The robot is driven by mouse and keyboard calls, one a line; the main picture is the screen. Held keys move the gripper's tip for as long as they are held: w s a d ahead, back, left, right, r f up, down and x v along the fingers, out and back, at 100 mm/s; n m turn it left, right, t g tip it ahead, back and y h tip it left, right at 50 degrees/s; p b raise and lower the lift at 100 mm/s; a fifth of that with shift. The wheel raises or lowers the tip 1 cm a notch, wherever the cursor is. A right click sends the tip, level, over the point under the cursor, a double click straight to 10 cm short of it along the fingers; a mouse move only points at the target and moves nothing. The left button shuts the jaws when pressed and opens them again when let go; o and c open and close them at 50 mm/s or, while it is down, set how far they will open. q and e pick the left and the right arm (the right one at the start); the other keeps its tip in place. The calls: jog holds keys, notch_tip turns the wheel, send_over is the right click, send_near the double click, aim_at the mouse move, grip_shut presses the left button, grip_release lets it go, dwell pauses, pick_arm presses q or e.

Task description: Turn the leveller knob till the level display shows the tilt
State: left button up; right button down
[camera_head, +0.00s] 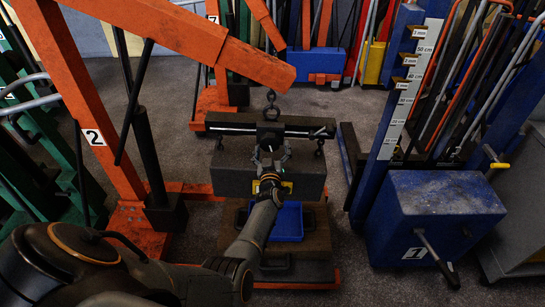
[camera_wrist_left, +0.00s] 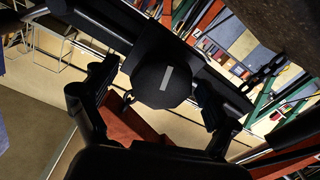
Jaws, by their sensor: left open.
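The leveller knob (camera_wrist_left: 163,84) is a dark, many-sided disc with a pale stripe in the left wrist view. It sits on a black load bar (camera_head: 228,127), which hangs from a hook under the orange crane boom (camera_head: 190,42). My left gripper (camera_head: 271,151) is open in front of the bar's middle. In the left wrist view my gripper (camera_wrist_left: 155,82) has one finger on each side of the knob, with no clear contact. In the head view the gripper hides most of the knob. I cannot make out a readable level display. My right gripper is not in view.
A dark grey block (camera_head: 232,178) hangs just under the bar. A blue tray (camera_head: 289,222) lies below it on a wooden base (camera_head: 317,238). A blue cabinet (camera_head: 430,210) with a crank stands right, beside a scaled blue post (camera_head: 385,145). Orange crane post (camera_head: 85,105) stands left.

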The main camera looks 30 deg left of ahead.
pick_arm(q)
jog(key=v, duration=0.5)
jog(key=shift+s+d, duration=0.25)
jog(key=s+d+f+m+g+h, duration=0.25)
jog(key=s+d+f, duration=0.3)
jog(key=f, duration=0.45)
jog(key=s+d+f+m+g+h, duration=0.1)
jog(key=s+d+f+m+h, duration=0.25)
jog(key=s+f, duration=0.45)
jog(key=s+d+f+m+g+h, duration=0.2)
jog(key=s+d+f, duration=0.3)
jog(key=f, duration=0.6)
jog(key=s+f+m+g, duration=0.1)
jog(key=s+f+g, duration=0.3)
jog(key=s, duration=1.4)
jog(key=s+f+m+g+h, duration=0.1)
jog(key=s+f+g, duration=0.4)
jog(key=s, duration=1.3)
notch_tip(320, 180, down, 5)
jog(key=shift+s+d+r+m, duration=0.15)
jog(key=shift+s+d+m, duration=0.25)
jog(key=shift+m, duration=0.4)
jog(key=shift+w, duration=0.1)
